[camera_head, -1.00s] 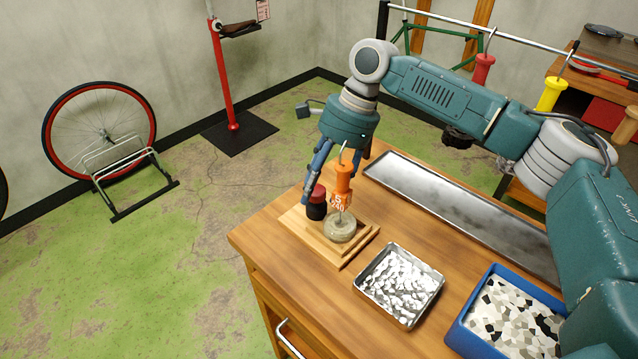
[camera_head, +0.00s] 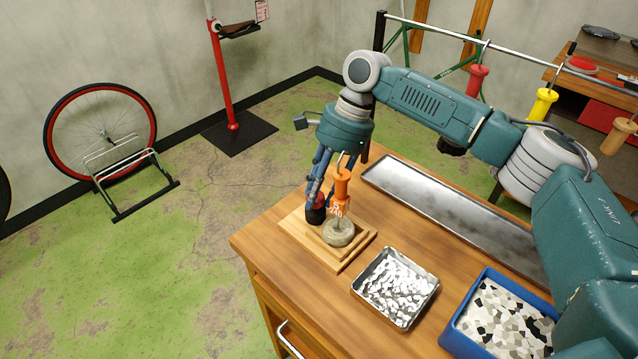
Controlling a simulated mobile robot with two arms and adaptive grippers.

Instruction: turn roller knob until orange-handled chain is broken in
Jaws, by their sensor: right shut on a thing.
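The orange-handled chain's handle (camera_head: 341,188) stands upright above a round grey roller (camera_head: 338,232) on a stepped wooden base (camera_head: 314,246) at the bench's left end. The chain itself is too small to make out. The roller knob (camera_head: 316,212), dark with a red top, sits on the base just left of the orange handle. My right gripper (camera_head: 317,196) points down from above and is shut on the knob; its fingers partly cover the knob's top. My left gripper is not in view.
A long metal tray (camera_head: 455,215) lies along the back. Red (camera_head: 477,83), yellow (camera_head: 542,104) and tan (camera_head: 618,136) handles hang from a rail.

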